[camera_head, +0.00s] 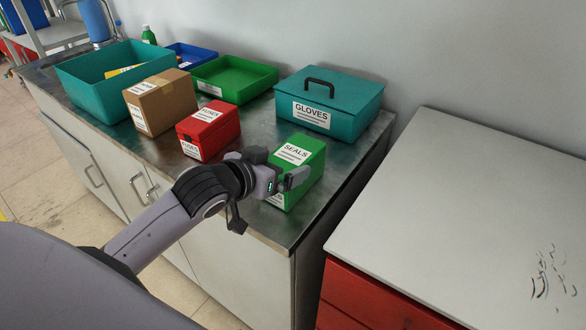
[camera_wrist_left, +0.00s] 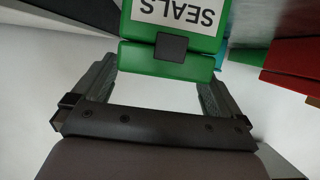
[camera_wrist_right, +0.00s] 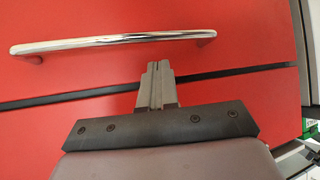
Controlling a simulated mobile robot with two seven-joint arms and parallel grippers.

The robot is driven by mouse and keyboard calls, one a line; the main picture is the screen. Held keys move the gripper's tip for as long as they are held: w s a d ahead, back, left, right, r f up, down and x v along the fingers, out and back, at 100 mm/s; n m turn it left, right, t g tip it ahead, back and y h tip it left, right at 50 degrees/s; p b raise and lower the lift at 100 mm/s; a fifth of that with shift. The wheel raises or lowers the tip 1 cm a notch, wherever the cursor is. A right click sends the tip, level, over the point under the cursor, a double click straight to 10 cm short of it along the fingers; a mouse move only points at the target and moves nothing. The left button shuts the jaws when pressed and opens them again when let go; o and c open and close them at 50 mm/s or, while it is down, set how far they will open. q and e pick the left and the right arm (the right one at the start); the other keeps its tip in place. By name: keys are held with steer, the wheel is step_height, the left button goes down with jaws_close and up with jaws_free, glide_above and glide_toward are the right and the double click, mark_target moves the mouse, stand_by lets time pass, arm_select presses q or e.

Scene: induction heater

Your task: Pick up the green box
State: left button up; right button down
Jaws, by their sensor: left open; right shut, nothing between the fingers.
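The green box (camera_head: 304,160), labelled SEALS, stands on the metal counter near its front right end. In the left wrist view the green box (camera_wrist_left: 168,62) shows its label and a dark latch, upside down, just beyond the fingers. My left gripper (camera_head: 291,184) is at the near side of the green box, with its fingers open. In its wrist view the left gripper (camera_wrist_left: 157,88) has the lower part of the box between its fingertips; contact cannot be told. My right gripper (camera_wrist_right: 157,66) is shut and empty, in front of a red drawer front (camera_wrist_right: 90,80) with a metal handle.
On the metal counter (camera_head: 262,222), a red FUSES box (camera_head: 210,130) stands left of the green box. A teal GLOVES box (camera_head: 330,100) is behind it. A cardboard box (camera_head: 160,102), a green tray (camera_head: 235,76) and a teal bin (camera_head: 88,88) stand further left. A white-topped red cabinet (camera_head: 470,210) is right.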

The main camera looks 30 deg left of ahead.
mark_target(287, 159)
arm_select(q)
steer(key=shift+x, duration=1.65)
steer(key=c, duration=1.2)
steer(key=shift+r, duration=0.15)
